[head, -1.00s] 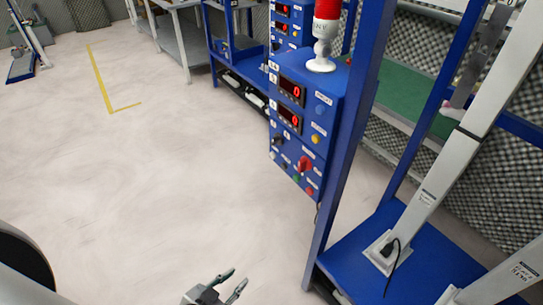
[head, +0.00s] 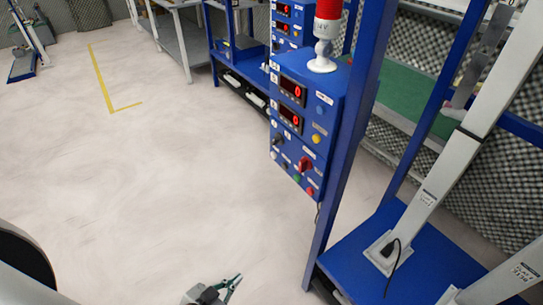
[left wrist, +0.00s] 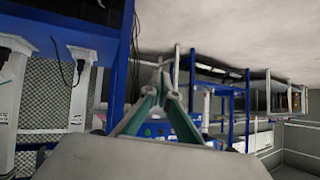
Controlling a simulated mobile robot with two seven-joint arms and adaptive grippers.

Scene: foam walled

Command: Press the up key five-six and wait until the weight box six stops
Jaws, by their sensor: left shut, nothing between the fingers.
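A blue control box (head: 305,140) with two red digital displays, a red rotary switch and several coloured buttons is fixed to a blue post in the head view. Its labels are too small to read, so I cannot tell which key is five-six. My left gripper (head: 236,281) is at the bottom of the head view, low in front of the box and apart from it. Its fingertips meet and hold nothing. In the left wrist view the gripper (left wrist: 160,68) is also shut, with blue equipment behind it. No weight box is clearly identifiable. My right gripper is not in view.
A red beacon lamp (head: 328,20) on a white stand tops the box. A blue frame post (head: 345,150) stands right beside it. A blue platform (head: 430,265) with grey slanted columns lies at right. The pale floor (head: 150,180) at left is clear.

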